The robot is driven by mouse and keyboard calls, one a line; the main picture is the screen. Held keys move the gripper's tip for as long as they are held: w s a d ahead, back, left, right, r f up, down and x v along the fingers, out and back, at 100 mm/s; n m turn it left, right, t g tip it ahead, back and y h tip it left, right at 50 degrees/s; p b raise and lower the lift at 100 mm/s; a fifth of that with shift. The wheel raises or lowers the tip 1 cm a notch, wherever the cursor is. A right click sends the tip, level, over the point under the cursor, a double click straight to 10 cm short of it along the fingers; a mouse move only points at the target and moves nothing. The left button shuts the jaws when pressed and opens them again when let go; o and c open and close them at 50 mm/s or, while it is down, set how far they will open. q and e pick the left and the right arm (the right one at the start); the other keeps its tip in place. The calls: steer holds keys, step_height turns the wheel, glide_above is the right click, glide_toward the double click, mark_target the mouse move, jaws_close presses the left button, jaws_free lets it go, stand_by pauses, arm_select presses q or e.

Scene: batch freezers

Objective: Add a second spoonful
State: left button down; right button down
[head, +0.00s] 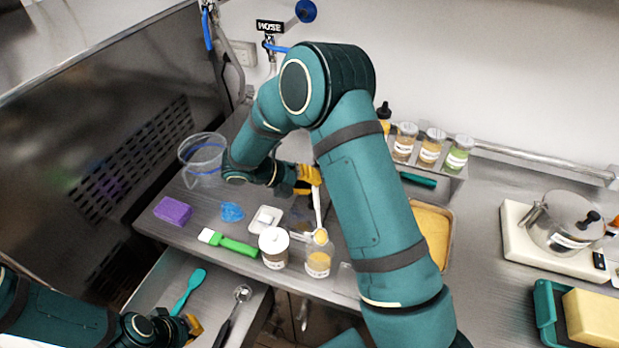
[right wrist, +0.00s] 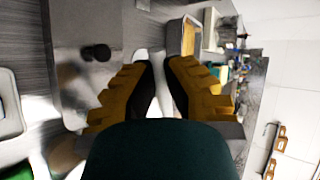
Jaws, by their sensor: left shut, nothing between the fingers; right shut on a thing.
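My right gripper (head: 308,181) is shut on the handle of a white spoon (head: 317,208). The spoon hangs down, and its yellow end is at the mouth of a clear labelled jar (head: 318,262) of yellow contents. I cannot tell whether it is inside or just above the mouth. In the right wrist view the gripper (right wrist: 163,90) shows with a pale strip between its fingers. A second labelled jar (head: 273,250) with a pale top stands just left. My left gripper (head: 191,326) is shut and empty, low at the left over the open drawer.
A small white dish (head: 265,218), green brush (head: 229,242), blue cloth (head: 231,211), purple sponge (head: 172,210) and clear container (head: 203,158) lie left. The drawer holds a teal spatula (head: 189,288) and metal scoop (head: 236,305). A pot (head: 566,228) stands right.

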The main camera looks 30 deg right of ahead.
steer(key=shift+f, duration=0.65)
steer(key=shift+d+r+y, duration=0.1)
steer(key=shift+d+y, duration=0.05)
steer(key=shift+y, duration=0.35)
steer(key=y+b, duration=0.1)
steer(key=t+y, duration=0.1)
steer(key=shift+s+d+y+b, duration=0.2)
steer(key=shift+d+y+b, duration=0.1)
steer(key=shift+d+b, duration=0.1)
steer(key=shift+d+m+t+y+b, duration=0.3)
steer(key=shift+t+y, duration=0.3)
steer(key=shift+y, duration=0.4)
steer(key=y, duration=0.1)
steer(key=t+y+p, duration=0.1)
steer(key=y, duration=0.1)
steer(key=d+t+y+p, duration=0.1)
steer(key=y, duration=0.1)
steer(key=shift+s+d+f, duration=0.1)
steer(key=shift+s+f, duration=0.1)
steer(key=shift+s, duration=0.2)
steer(key=shift+s+d+f+m+t+y, duration=0.2)
steer(key=shift+t+y, duration=0.25)
steer(key=shift+y, duration=0.45)
steer(key=shift+w+f+m+t+y, duration=0.1)
steer(key=shift+f+t+y, duration=0.25)
steer(key=shift+y, duration=0.55)
steer(key=shift+r, duration=0.1)
